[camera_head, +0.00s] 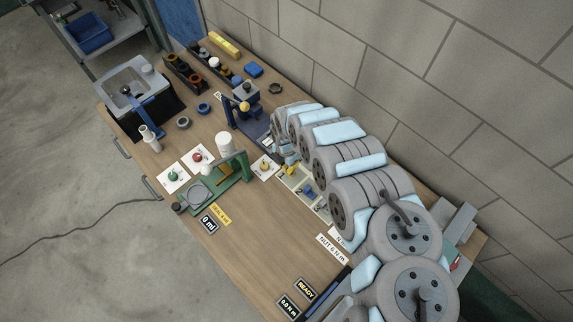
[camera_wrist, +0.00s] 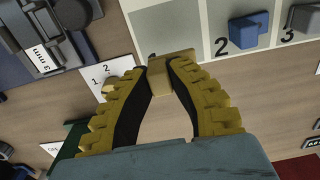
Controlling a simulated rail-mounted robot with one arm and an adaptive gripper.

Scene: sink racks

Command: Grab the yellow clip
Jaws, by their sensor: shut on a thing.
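My gripper (camera_wrist: 170,70) is shut on the yellow clip (camera_wrist: 172,78), a small tan-yellow block between its yellow, black-lined fingertips in the wrist view. The clip overlaps the near edge of compartment 1 of the white tray (camera_wrist: 203,45); I cannot tell its height above it. The visible part of compartment 1 is empty. Compartment 2 holds a blue clip (camera_wrist: 248,30) and compartment 3 a grey one (camera_wrist: 306,18). In the head view, my yellow fingers (camera_head: 290,169) are at the tray's far-left end, and the held clip cannot be made out there.
A white card (camera_wrist: 105,75) marked 1 and 2, with a small yellowish piece on it, lies left of my fingers. A green fixture (camera_head: 212,185) stands left of the tray in the head view. Bare tabletop (camera_head: 262,235) lies in front.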

